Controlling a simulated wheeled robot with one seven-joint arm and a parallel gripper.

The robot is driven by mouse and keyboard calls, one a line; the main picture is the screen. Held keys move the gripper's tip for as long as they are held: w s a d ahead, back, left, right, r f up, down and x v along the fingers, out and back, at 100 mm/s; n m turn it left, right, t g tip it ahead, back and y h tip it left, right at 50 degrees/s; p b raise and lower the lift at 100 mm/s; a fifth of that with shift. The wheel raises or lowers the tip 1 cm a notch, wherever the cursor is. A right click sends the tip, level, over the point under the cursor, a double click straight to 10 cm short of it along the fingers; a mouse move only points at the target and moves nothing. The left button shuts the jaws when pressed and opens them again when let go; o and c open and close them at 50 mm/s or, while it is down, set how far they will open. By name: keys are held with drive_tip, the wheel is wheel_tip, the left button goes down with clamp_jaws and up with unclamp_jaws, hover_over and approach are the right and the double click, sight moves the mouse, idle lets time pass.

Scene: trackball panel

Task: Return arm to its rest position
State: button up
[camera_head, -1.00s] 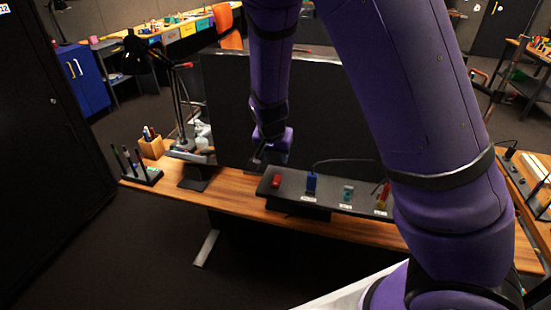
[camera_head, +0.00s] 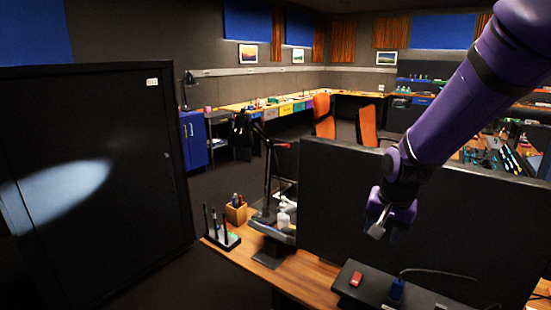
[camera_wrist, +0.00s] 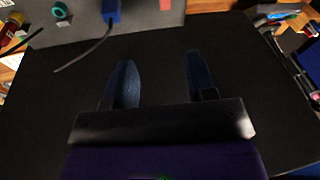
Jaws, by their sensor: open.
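My purple arm comes in from the upper right of the head view. My gripper (camera_head: 384,222) hangs at its end, in front of the dark upright panel (camera_head: 345,205) and above the grey control panel (camera_head: 420,300) on the desk. In the wrist view my gripper (camera_wrist: 158,80) shows two dark fingers spread apart with nothing between them. The control panel carries a red piece (camera_head: 356,279) and a blue piece (camera_head: 396,289). The blue piece with its cable (camera_wrist: 111,12) and a teal ring (camera_wrist: 60,10) also show at the wrist view's top edge.
A wooden desk (camera_head: 240,257) holds a pen stand (camera_head: 222,240), a wooden pencil box (camera_head: 236,213), a white bottle (camera_head: 283,217) and a black lamp (camera_head: 268,165). A tall black cabinet (camera_head: 95,180) stands at left. Open floor lies between cabinet and back benches.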

drive_tip(key=s+d+r+n+t, duration=0.1)
drive_tip(key=s+d+r+n, duration=0.1)
drive_tip(key=s+r, duration=0.6)
drive_tip(key=s+d+r+n+t, duration=0.1)
drive_tip(key=s+d+r+n, duration=0.2)
drive_tip(key=s+r, duration=0.6)
drive_tip(key=s, duration=0.5)
drive_tip(key=shift+s+d+r+n+t, duration=0.25)
drive_tip(key=shift+s+d+n+t, duration=0.05)
drive_tip(key=shift+s+d, duration=0.1)
